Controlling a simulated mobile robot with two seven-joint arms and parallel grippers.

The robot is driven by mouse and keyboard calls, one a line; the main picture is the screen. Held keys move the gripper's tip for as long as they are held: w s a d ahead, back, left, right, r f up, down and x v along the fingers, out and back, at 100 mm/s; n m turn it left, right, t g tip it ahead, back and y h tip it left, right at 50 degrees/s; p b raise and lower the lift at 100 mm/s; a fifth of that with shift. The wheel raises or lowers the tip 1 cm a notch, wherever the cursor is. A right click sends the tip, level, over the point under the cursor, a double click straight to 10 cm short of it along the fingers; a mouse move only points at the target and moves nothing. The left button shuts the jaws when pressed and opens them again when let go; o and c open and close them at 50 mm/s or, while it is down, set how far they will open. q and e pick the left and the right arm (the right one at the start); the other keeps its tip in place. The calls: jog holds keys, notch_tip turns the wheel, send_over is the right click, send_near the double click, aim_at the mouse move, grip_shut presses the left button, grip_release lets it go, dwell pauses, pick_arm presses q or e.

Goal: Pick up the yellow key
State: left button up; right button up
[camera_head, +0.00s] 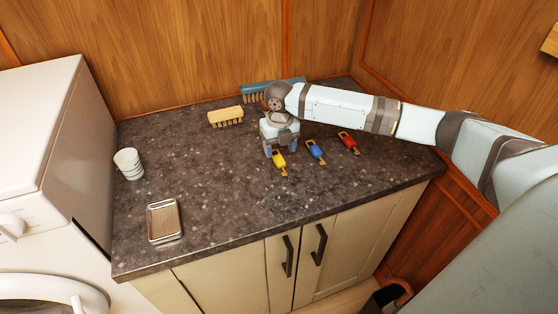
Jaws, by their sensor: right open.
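The yellow key (280,161) lies on the dark speckled counter (235,208), with its small metal end toward the front. My right gripper (281,150) points down over the counter right at the yellow key's rear end. Its fingers are apart, with the key's head between or just in front of them; whether they touch it I cannot tell. A blue key (316,151) and a red key (348,142) lie in a row to the right of the yellow key. My left gripper is not in view.
A wooden brush (226,114) and a blue brush (257,88) lie at the back. A white cup (128,163) and a metal tin (164,220) stand on the left, near a white washing machine (40,150). The front middle of the counter is clear.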

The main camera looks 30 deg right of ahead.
aim_at(279, 159)
jog(key=f, duration=0.4)
jog(key=shift+w+d+f, duration=0.1)
jog(key=shift+w+f, duration=0.1)
jog(key=shift+w, duration=0.1)
jog(key=c, duration=1)
jog(key=shift+r, duration=0.15)
